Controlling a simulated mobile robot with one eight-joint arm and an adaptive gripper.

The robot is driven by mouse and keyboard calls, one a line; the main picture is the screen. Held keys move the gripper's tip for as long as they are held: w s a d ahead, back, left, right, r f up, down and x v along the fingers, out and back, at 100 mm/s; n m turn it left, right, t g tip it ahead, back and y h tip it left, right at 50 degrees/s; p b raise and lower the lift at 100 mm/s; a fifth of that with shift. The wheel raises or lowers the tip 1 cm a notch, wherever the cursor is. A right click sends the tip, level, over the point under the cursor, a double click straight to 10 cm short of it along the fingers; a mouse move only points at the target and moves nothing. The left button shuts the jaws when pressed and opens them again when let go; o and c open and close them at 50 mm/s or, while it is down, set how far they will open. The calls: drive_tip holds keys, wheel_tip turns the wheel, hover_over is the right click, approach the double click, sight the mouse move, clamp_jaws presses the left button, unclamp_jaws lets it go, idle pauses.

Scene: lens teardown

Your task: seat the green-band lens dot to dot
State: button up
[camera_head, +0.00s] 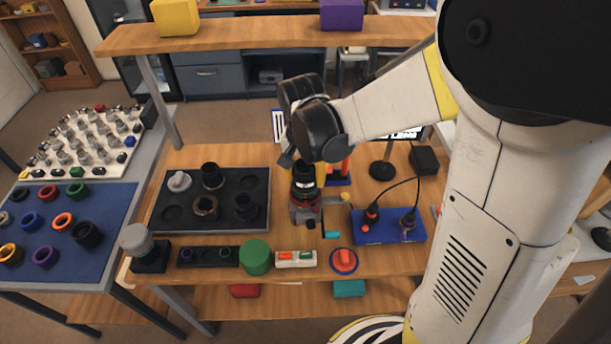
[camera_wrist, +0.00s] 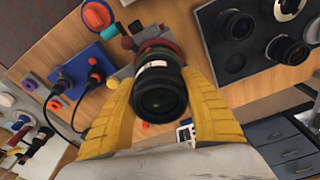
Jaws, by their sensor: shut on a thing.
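The green-band lens (camera_head: 305,185) is a black barrel held upright between the yellow fingers of my gripper (camera_head: 307,174). In the wrist view the fingers close on both sides of the black lens (camera_wrist: 160,95), and a pale mark shows on its side. A green ring and a red ring show at its far end. The lens stands in line over the grey and red mount (camera_head: 304,211). I cannot tell whether it is fully down in the mount. The alignment dots cannot be made out in either view.
A black tray (camera_head: 160,222) with several lenses stands left of the mount. A blue box (camera_head: 390,229) with cabled plugs stands to the right. A green cylinder (camera_head: 257,257) and a red knob (camera_head: 344,260) stand in front. A shelf (camera_head: 250,38) spans behind.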

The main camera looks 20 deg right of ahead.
drive_tip(key=shift+f+b, duration=0.75)
drive_tip(key=shift+f, duration=0.1)
idle(1.3)
drive_tip(key=o, duration=1.4)
drive_tip(key=r, duration=0.8)
drive_tip(key=s+r, duration=0.1)
drive_tip(key=r, duration=0.3)
drive_tip(key=shift+s+a, duration=0.1)
drive_tip(key=shift+a, duration=0.3)
